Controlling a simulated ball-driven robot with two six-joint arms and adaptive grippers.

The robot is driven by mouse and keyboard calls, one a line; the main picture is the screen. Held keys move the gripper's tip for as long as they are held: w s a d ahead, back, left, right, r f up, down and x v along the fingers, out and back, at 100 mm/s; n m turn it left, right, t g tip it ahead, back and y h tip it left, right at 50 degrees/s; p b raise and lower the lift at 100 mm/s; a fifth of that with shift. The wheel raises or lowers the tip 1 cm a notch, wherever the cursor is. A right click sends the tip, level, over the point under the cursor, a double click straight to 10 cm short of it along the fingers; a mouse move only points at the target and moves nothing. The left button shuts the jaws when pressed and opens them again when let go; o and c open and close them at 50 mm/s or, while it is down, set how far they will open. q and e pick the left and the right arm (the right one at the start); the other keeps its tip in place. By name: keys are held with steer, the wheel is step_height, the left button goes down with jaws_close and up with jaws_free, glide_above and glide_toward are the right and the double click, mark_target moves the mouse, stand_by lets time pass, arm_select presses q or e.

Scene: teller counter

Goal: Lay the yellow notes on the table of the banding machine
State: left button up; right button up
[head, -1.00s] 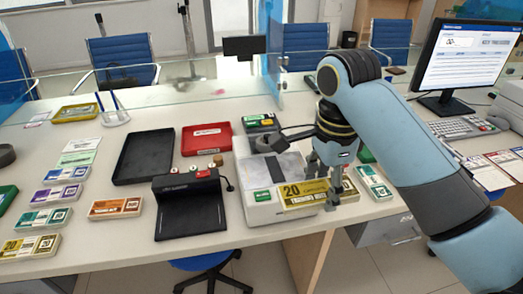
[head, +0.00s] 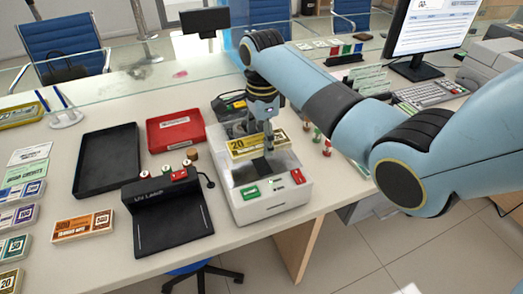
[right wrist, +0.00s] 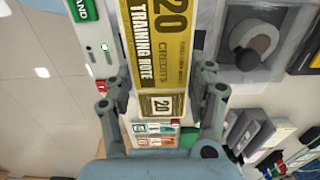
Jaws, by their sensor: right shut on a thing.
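The banding machine (head: 278,203) is a white box with a green label on its front and a dark slot in its top. My right gripper (head: 267,148) is shut on the yellow notes (head: 247,144), a flat bundle marked 20, over the rear part of the machine's top. In the right wrist view the bundle (right wrist: 147,70) lies lengthwise between the fingers (right wrist: 160,88), with the machine's pale top (right wrist: 100,40) beyond it. I cannot tell whether the bundle touches the machine. My left gripper is not in view.
An orange bundle (head: 83,226) and several others lie further left. Small stamps (head: 318,135) and a keyboard (head: 430,93) are at right.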

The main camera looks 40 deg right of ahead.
mark_target(262, 159)
step_height(262, 159, down, 4)
steer(key=shift+w+r, duration=0.1)
steer(key=shift+f, duration=0.2)
steer(key=o, duration=1.2)
steer(key=shift+f, duration=0.1)
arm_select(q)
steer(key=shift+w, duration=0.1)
arm_select(e)
step_height(262, 159, up, 12)
steer(key=shift+r, duration=0.15)
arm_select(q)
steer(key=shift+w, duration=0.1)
